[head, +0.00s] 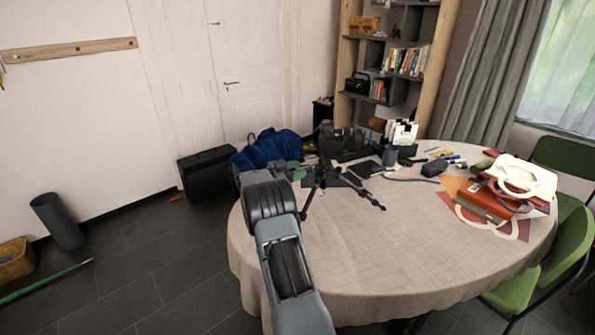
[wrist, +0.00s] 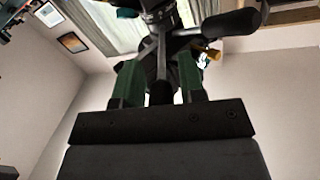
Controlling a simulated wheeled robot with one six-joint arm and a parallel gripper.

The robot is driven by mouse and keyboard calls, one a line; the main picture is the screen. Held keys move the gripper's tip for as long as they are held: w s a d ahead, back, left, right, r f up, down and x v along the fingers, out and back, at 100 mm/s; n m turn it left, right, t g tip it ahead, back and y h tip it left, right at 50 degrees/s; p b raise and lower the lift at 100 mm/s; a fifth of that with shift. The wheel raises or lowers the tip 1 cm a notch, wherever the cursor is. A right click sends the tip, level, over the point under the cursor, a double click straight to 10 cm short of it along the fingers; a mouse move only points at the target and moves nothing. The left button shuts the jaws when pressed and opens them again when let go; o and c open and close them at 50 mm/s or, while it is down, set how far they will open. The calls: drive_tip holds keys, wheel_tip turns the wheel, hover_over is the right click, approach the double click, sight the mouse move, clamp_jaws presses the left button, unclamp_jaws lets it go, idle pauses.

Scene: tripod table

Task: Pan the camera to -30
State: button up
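A black tripod (head: 321,186) stands on the round table (head: 345,255), its legs spread on the cloth and its top close to the end of my arm in the head view. My gripper (head: 298,171) reaches it from the left and is partly hidden behind my arm. In the wrist view, the two green fingers of my gripper (wrist: 158,78) stand apart, with a dark rod between them. I cannot tell whether they touch it. The tripod head (wrist: 165,18) is above the fingers, and a handle with a black grip (wrist: 238,22) points right. No camera is clearly visible on it.
A black bag (head: 343,142) and a blue bag (head: 268,147) are behind the tripod. Green chairs (head: 545,265) stand at the right. The table's front is clear.

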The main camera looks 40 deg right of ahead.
drive_tip(key=shift+o, duration=0.6)
drive_tip(key=shift+w, duration=0.1)
drive_tip(key=shift+a, duration=0.1)
drive_tip(key=b+v, duration=0.1)
drive_tip(key=v, duration=1.2)
drive_tip(key=shift+a, duration=0.35)
drive_tip(key=shift+w, duration=0.15)
